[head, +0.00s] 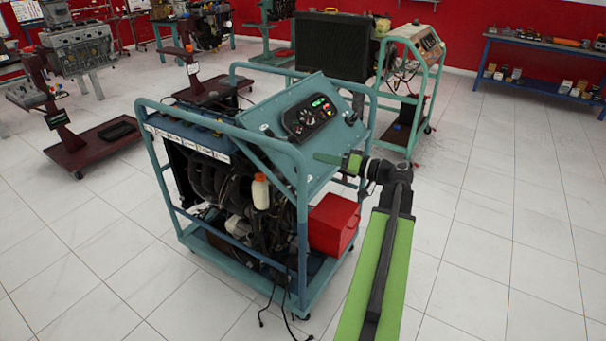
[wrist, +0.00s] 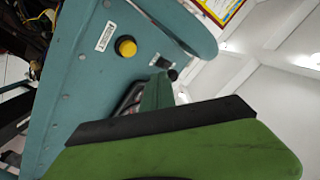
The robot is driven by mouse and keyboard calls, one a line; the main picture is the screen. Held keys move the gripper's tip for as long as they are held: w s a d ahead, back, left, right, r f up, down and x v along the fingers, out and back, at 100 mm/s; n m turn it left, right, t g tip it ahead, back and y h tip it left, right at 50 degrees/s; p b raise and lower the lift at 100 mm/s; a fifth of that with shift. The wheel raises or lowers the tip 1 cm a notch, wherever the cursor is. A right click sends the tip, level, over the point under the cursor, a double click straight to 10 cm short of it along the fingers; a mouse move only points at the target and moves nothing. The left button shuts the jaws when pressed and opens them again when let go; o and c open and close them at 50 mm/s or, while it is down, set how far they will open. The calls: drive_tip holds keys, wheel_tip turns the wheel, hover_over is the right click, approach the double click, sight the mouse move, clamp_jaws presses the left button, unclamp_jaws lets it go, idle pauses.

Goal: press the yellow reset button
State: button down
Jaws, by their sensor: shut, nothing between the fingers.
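The yellow button (wrist: 127,47) is a round dome in a dark ring on the teal panel (wrist: 90,80) in the wrist view. A small white label sits beside it. My gripper (head: 322,157) is shut and empty, its green fingers beside the right side of the teal engine trainer's control panel (head: 318,165) in the head view. In the wrist view my gripper (wrist: 157,92) lies below and right of the button, apart from it in the picture. I cannot make out the yellow button in the head view.
In the wrist view a black fitting (wrist: 165,65) protrudes near the button. In the head view the trainer's tubular frame (head: 300,215) surrounds the engine, with a red box (head: 333,222) low inside. Another trainer (head: 425,85) stands behind. The tiled floor at right is clear.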

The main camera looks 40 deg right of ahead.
drive_tip(key=w+f+b, duration=0.1)
drive_tip(key=f, duration=0.1)
drive_tip(key=w+f+b, duration=0.1)
drive_tip(key=shift+w+a+f+b, duration=0.25)
drive_tip(key=shift+w+a+b, duration=0.05)
drive_tip(key=shift+w+a+f, duration=0.1)
drive_tip(key=shift+w+f, duration=0.15)
drive_tip(key=shift+w, duration=0.15)
drive_tip(key=shift+b, duration=0.3)
idle(1.1)
drive_tip(key=shift+w+f, duration=0.3)
drive_tip(key=shift+w+a+f+b, duration=0.15)
drive_tip(key=shift+w+f+b, duration=0.2)
drive_tip(key=shift+b, duration=0.3)
idle(0.5)
idle(0.3)
drive_tip(key=shift+s+r+p, duration=0.65)
drive_tip(key=shift+p, duration=0.1)
